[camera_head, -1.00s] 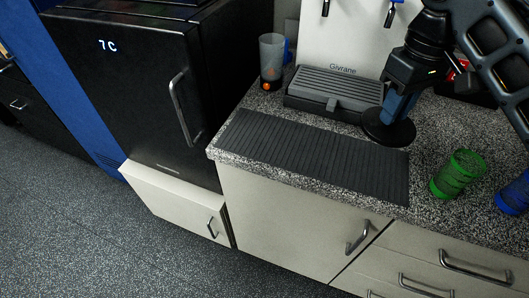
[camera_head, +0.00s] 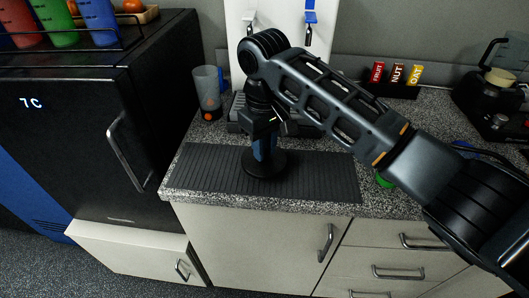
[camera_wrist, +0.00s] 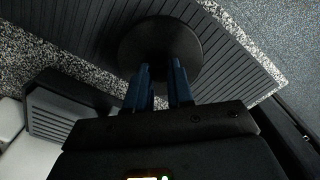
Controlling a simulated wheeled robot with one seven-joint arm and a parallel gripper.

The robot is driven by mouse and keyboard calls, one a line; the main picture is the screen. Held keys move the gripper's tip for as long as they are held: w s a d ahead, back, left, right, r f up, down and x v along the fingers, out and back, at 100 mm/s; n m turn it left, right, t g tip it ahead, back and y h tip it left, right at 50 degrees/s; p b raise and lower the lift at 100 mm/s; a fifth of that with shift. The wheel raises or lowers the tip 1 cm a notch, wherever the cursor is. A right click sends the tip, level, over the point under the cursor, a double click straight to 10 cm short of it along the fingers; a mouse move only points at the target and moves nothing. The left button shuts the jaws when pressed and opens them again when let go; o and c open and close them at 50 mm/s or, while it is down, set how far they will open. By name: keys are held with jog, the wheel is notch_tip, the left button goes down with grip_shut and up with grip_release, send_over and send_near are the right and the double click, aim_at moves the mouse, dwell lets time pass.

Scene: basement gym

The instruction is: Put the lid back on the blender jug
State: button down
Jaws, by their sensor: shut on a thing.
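My gripper (camera_head: 264,152) points down with its blue fingers shut on a round black lid (camera_head: 252,167). The lid is flat and level, over the grey ribbed mat at the counter's front; I cannot tell whether it touches the mat. In the wrist view the lid (camera_wrist: 148,38) lies beyond the two fingers (camera_wrist: 161,78), which hide its grip. A translucent grey jug (camera_head: 206,84) with something orange low inside stands upright behind and left of my gripper, its top open. Another translucent jug-like vessel (camera_head: 504,55) shows by a black appliance at far right; I cannot tell which is the blender jug.
The ribbed mat (camera_head: 205,172) is otherwise bare. A dispenser with a dark drip tray (camera_head: 238,112) stands behind. A black fridge (camera_head: 85,115) rises at left. Labelled boxes (camera_head: 396,80) and the black appliance (camera_head: 500,115) are at right. My arm partly hides a green cup (camera_head: 384,181).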

jog(key=shift+f, duration=1.35)
jog(key=shift+f, duration=0.15)
jog(key=c, duration=1)
grip_release()
